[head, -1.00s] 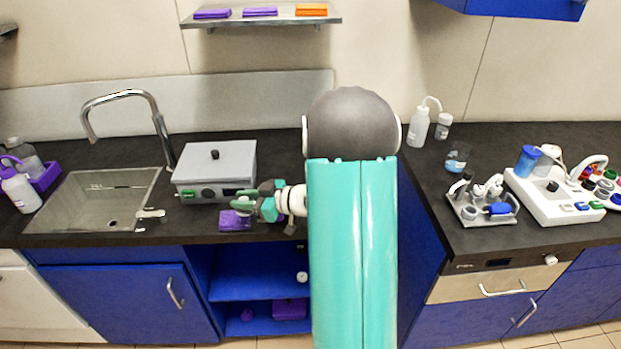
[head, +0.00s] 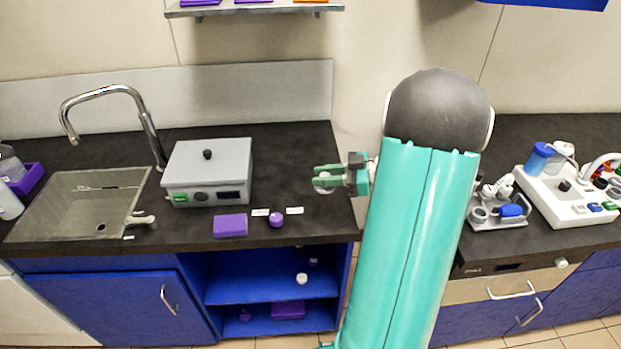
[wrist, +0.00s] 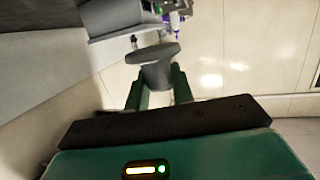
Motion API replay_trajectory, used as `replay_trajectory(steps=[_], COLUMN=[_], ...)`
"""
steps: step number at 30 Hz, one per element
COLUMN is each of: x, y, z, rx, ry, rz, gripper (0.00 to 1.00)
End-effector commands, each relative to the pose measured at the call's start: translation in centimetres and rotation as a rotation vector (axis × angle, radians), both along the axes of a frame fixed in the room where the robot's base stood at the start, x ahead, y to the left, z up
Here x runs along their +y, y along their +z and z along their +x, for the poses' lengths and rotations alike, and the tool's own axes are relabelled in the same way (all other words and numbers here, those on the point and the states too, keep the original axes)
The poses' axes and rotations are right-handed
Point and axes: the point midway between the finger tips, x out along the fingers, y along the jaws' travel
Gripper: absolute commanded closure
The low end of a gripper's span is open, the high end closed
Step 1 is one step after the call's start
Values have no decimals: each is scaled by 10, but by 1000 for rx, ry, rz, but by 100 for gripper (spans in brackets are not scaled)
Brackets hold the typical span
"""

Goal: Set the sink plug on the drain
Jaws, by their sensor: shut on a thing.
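My gripper (head: 325,180) is shut on a pale, round-topped plug (head: 322,187), right of the grey box device. In the wrist view the plug (wrist: 155,62) is a grey disc with a narrower stem, between my green fingers (wrist: 157,95). The sink (head: 45,208) is a grey basin set into the dark counter at the left. Its drain (head: 101,228) is a small dark spot at the basin's front right. My gripper and the plug are well to the right of the sink, apart from it.
The grey box device (head: 235,158) stands between sink and gripper. A purple block (head: 230,225) and purple knob (head: 276,218) lie at the counter's front edge. The faucet (head: 150,135) arches behind the sink. Open blue shelves (head: 260,285) are below.

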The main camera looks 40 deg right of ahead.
Motion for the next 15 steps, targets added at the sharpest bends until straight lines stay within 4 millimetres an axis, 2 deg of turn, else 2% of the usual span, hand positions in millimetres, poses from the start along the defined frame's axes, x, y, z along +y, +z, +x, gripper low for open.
replay_trajectory(steps=[11, 15], x=[-46, -60], y=[-37, -62], z=[62, 80], rx=[-1, 2], ry=[1, -2], rz=[1, 3], gripper=[99, 99])
